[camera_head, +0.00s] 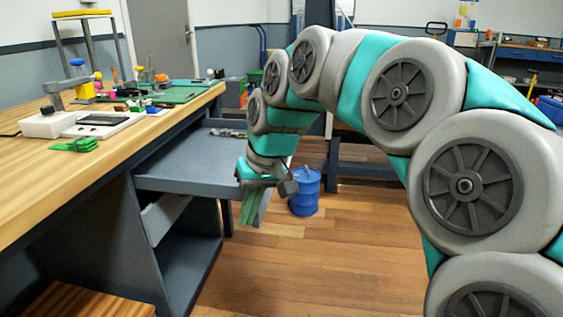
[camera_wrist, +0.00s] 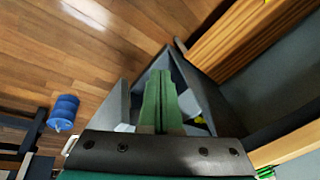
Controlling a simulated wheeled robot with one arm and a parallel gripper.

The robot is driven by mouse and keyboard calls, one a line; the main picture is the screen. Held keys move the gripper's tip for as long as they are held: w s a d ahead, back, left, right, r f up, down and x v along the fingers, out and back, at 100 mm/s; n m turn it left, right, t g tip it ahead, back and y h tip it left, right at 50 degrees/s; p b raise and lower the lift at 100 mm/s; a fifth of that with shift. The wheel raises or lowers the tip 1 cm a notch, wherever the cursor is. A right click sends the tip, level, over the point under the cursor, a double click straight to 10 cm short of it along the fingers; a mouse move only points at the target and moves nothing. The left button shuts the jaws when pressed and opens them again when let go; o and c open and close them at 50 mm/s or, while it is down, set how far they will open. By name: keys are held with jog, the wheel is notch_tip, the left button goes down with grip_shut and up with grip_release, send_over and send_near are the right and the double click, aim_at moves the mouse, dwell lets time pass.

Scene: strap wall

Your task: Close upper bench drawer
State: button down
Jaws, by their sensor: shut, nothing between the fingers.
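The upper bench drawer (camera_head: 190,165) is a grey drawer that stands pulled out from under the wooden bench top in the head view. Its grey wall (camera_wrist: 205,95) shows in the wrist view, with small items partly visible inside. My gripper (camera_head: 253,207) is at the drawer's outer end in the head view, green fingers pointing down. In the wrist view my gripper (camera_wrist: 157,100) has its fingers together and empty, overlapping the drawer opening. I cannot tell whether the fingers touch the drawer. My arm and fingers hide part of the drawer's outer end.
The wooden workbench (camera_head: 60,190) at left carries tools, a green mat (camera_head: 185,92) and a green item (camera_head: 75,144). A blue drum (camera_head: 305,192) stands on the floor behind my gripper; it also shows in the wrist view (camera_wrist: 63,112). The wooden floor in front is clear.

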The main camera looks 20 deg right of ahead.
jog(key=w+d+r+m+t+b, duration=0.2)
jog(key=w+d+r+m+t, duration=0.15)
jog(key=w+d, duration=0.85)
jog(key=w+d+m+t+b, duration=0.15)
jog(key=w+d, duration=0.45)
jog(key=d, duration=0.7)
jog(key=shift+m, duration=0.3)
jog(key=w+a+f, duration=0.1)
jog(key=w+f, duration=0.1)
jog(key=w+a+f, duration=0.2)
jog(key=w+f, duration=0.1)
jog(key=w+a+f+p, duration=0.1)
jog(key=w+a+f, duration=0.1)
jog(key=shift+w+f, duration=0.2)
jog(key=shift+w+a, duration=0.2)
jog(key=shift+a, duration=0.1)
